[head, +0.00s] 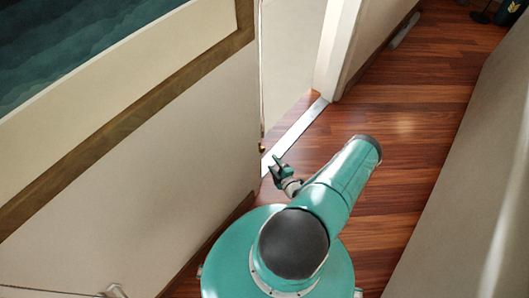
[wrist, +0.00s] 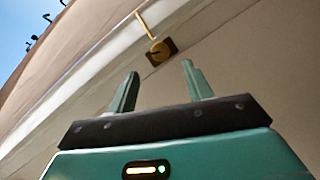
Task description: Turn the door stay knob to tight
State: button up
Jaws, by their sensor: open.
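In the head view my gripper (head: 277,161) is small, at the doorway beside the wall end. A small brass piece (head: 262,148) shows just above-left of it; I cannot tell if this is the knob.
A pale door or panel (head: 285,60) stands at the doorway, with a white frame post (head: 335,50) to its right. A metal strip (head: 295,135) crosses the floor. The wood floor (head: 415,110) is clear on the right, up to a grey wall (head: 470,200).

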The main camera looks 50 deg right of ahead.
aim_at(263, 151)
jog(key=x, duration=0.8)
jog(key=shift+w+d, duration=0.15)
jog(key=shift+w, duration=0.15)
jog(key=shift+c, duration=0.2)
jog(key=c, duration=0.9)
jog(key=shift+w+m, duration=0.1)
jog(key=shift+m, duration=0.5)
